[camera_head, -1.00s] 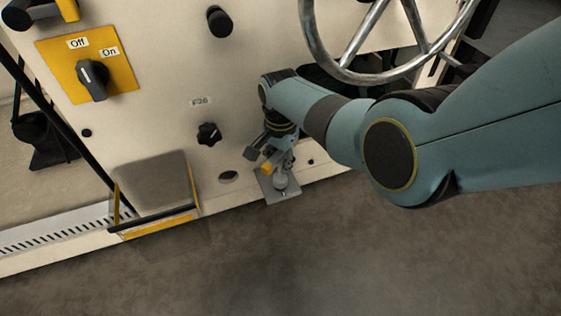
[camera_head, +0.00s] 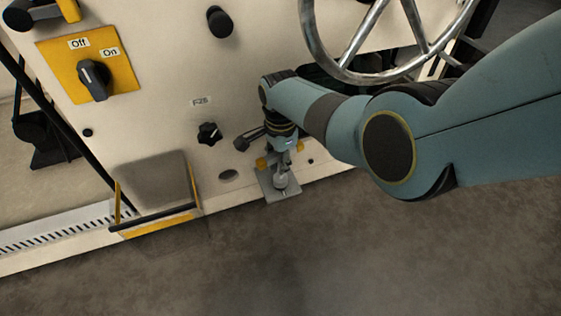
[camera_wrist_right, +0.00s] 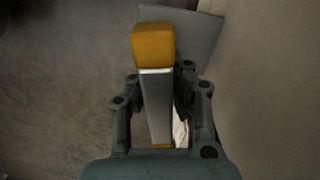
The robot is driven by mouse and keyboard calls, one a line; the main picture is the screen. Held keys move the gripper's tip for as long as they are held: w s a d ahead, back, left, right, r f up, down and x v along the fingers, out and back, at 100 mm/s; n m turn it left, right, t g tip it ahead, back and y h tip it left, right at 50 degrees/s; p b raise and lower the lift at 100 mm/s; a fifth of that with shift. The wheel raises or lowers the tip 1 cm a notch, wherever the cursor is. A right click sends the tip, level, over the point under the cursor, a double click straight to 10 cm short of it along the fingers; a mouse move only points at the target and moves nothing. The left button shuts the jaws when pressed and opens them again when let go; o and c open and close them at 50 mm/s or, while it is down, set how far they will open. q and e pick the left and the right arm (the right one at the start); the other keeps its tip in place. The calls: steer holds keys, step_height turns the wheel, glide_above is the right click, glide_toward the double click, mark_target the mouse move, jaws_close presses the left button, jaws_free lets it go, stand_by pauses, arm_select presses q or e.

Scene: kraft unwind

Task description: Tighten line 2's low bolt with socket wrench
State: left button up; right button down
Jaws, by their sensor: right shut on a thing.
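My right gripper (camera_head: 281,152) is low in front of the cream machine panel, its fingers pointing down. In the right wrist view, the gripper (camera_wrist_right: 159,88) is shut on a tool with a grey shaft and a yellow end, which I take to be the socket wrench (camera_wrist_right: 156,100). In the head view, its yellow part (camera_head: 262,162) shows beside the fingers. A round, pale bolt-like piece (camera_head: 281,181) is on a grey foot plate (camera_head: 284,195) just below the gripper. I cannot tell whether the wrench touches it. My left gripper is out of view.
A black knob (camera_head: 208,133) under a small label is left of the gripper. A metal handwheel (camera_head: 347,55) is above my right arm. A yellow Off/On switch plate (camera_head: 115,73) and a grey step (camera_head: 155,182) are further left. The floor in front is clear.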

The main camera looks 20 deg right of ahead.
steer(key=shift+m, duration=1.1)
steer(key=shift+m, duration=2.3)
